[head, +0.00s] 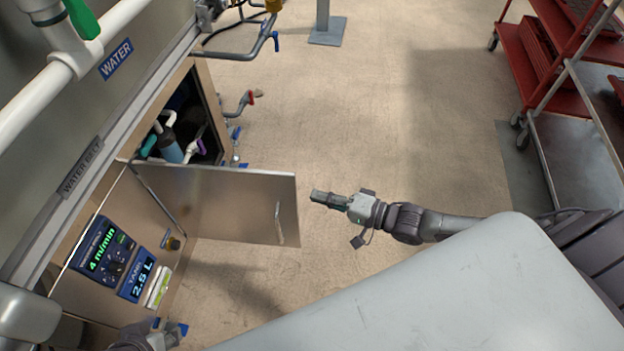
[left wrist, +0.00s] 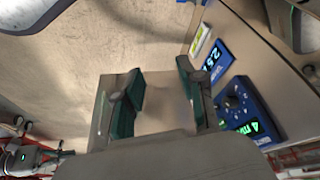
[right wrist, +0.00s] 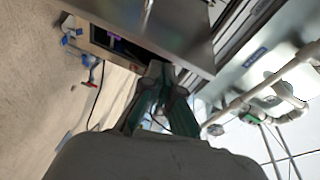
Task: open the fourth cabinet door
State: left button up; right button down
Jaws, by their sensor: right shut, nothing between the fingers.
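A metal cabinet door (head: 220,200) stands swung out from the machine in the head view, with its bar handle (head: 278,224) near the free edge. The open cabinet (head: 205,105) behind it shows pipes and valves inside. My right gripper (head: 318,197) is shut and empty, just right of the door's free edge and apart from it. In the right wrist view the door (right wrist: 185,35) crosses the top, beyond the closed fingertips (right wrist: 160,72). My left gripper (left wrist: 163,95) is open and empty, with the control panel beside it; its arm is partly cut off at the bottom left of the head view.
Control displays (head: 100,255) sit on the machine's front at the left. Pipes and valves (head: 240,100) stick out beyond the cabinet. A red cart (head: 530,60) stands at the upper right. The floor between the machine and cart is mostly clear.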

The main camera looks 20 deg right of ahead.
jog(key=d+r+m+t, duration=0.1)
jog(key=d+r+m, duration=0.1)
jog(key=d, duration=0.4)
pick_arm(q)
jog(key=shift+s+f+g+b, duration=0.1)
jog(key=shift+s+g+b, duration=0.2)
jog(key=shift+s, duration=0.45)
pick_arm(e)
jog(key=w+a, duration=0.4)
jog(key=a, duration=0.4)
jog(key=shift+a+r+y, duration=0.2)
jog(key=shift+a+y, duration=0.05)
jog(key=shift+y, duration=0.05)
